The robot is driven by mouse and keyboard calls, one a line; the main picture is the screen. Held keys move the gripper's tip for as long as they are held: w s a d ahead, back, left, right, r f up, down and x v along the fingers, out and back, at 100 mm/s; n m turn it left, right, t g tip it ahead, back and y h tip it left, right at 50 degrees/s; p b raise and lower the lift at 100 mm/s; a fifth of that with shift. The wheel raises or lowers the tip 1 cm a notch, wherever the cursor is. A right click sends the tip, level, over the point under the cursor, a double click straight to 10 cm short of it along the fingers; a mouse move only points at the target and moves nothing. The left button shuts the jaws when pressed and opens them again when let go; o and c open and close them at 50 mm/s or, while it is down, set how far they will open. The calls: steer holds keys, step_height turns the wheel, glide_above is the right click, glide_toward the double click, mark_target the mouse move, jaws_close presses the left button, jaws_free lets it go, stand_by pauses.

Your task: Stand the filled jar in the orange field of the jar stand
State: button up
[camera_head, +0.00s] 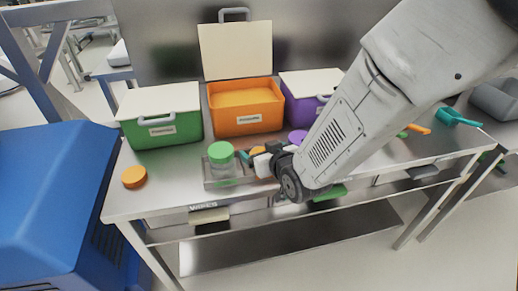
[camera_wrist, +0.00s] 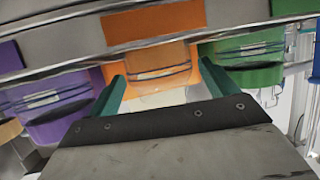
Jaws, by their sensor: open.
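A clear jar with a green top (camera_head: 221,155) stands upright on a low greyish tray-like base (camera_head: 212,183), apparently the jar stand, on the metal table. What is in the jar is too small to tell. My gripper (camera_head: 246,158) is just right of the jar, low over the table, its teal fingers open. An orange patch (camera_head: 258,151) shows partly behind my gripper; I cannot tell if it is the orange field. In the wrist view my gripper (camera_wrist: 163,85) has its fingers apart, with a pale, unclear shape between them.
A closed green bin (camera_head: 165,130), an orange bin with raised lid (camera_head: 246,119) and a purple bin (camera_head: 297,109) line the table's back. An orange disc (camera_head: 134,177) lies at the left. A purple round thing (camera_head: 297,137) is near my arm. Teal and orange tools lie right.

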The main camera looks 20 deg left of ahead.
steer(key=v, duration=0.9)
steer(key=shift+s+d, duration=0.2)
steer(key=shift+r, duration=0.15)
steer(key=d+r+m+g+h, duration=0.1)
steer(key=d+r+m+h, duration=0.2)
steer(key=d, duration=0.8)
steer(key=d+r+m+g+h, duration=0.2)
steer(key=d+r+h, duration=0.25)
steer(key=d, duration=0.65)
steer(key=s+d+r+m+g+h, duration=0.1)
steer(key=s+d+r+m+g, duration=0.1)
steer(key=s+d, duration=0.5)
steer(key=s+d+r+m+g+h, duration=0.1)
steer(key=s+d+r+g, duration=0.2)
steer(key=s+d, duration=0.5)
steer(key=s+r, duration=0.1)
steer(key=s, duration=0.2)
steer(key=shift+d+m, duration=0.25)
steer(key=shift+m, duration=0.15)
steer(key=shift+s, duration=0.1)
